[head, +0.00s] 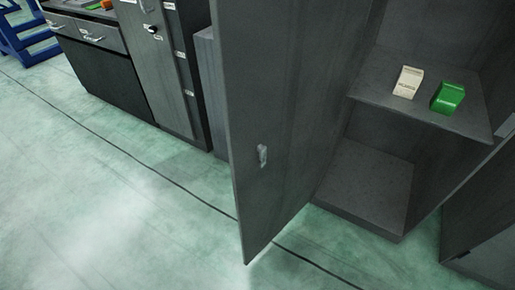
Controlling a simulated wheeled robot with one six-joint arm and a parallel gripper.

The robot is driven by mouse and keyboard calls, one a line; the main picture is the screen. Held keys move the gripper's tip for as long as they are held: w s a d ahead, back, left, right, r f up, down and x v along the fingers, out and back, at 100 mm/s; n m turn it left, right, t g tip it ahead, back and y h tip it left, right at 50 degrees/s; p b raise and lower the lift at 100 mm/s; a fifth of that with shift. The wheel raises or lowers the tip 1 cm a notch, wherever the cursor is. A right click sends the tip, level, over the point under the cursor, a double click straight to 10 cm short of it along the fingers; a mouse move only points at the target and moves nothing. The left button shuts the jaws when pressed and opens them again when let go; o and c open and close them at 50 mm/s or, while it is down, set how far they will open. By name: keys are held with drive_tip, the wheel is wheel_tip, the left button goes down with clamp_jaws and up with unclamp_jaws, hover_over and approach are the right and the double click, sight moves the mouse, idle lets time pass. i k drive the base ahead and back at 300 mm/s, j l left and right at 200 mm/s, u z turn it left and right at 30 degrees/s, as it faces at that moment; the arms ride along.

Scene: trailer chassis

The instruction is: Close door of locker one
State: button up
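A tall dark grey locker door (275,120) stands open in the middle of the head view, swung out from the locker on its right. A small light metal handle or latch (262,156) sits on the door's lower half. The open locker (365,190) shows a shelf (420,108) and a bare bottom compartment. I cannot read a number on this locker. My gripper is not in view.
A white box (407,82) and a green box (448,97) stand on the shelf. A closed labelled cabinet (160,60) and a drawer unit (95,60) stand at the upper left, with a blue frame (25,40) beyond. The green floor (120,200) before the door is clear.

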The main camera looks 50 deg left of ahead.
sight(285, 68)
drive_tip(key=k+j, duration=0.1)
drive_tip(key=j, duration=0.3)
drive_tip(key=k+j, duration=0.1)
drive_tip(key=j, duration=0.3)
drive_tip(key=k+j, duration=0.15)
drive_tip(key=j, duration=0.25)
drive_tip(key=k+j, duration=0.1)
drive_tip(key=j, duration=0.3)
drive_tip(key=k+j, duration=0.1)
drive_tip(key=j, duration=0.35)
drive_tip(key=k+j, duration=0.1)
drive_tip(key=j, duration=0.3)
drive_tip(key=k+j, duration=0.15)
drive_tip(key=j, duration=0.25)
drive_tip(key=j+z, duration=0.25)
drive_tip(key=j, duration=0.25)
drive_tip(key=k+j+z, duration=0.2)
drive_tip(key=j, duration=0.25)
drive_tip(key=k+j+z, duration=0.1)
drive_tip(key=j+z, duration=0.15)
drive_tip(key=j, duration=0.2)
drive_tip(key=i+l, duration=0.1)
drive_tip(key=l, duration=0.1)
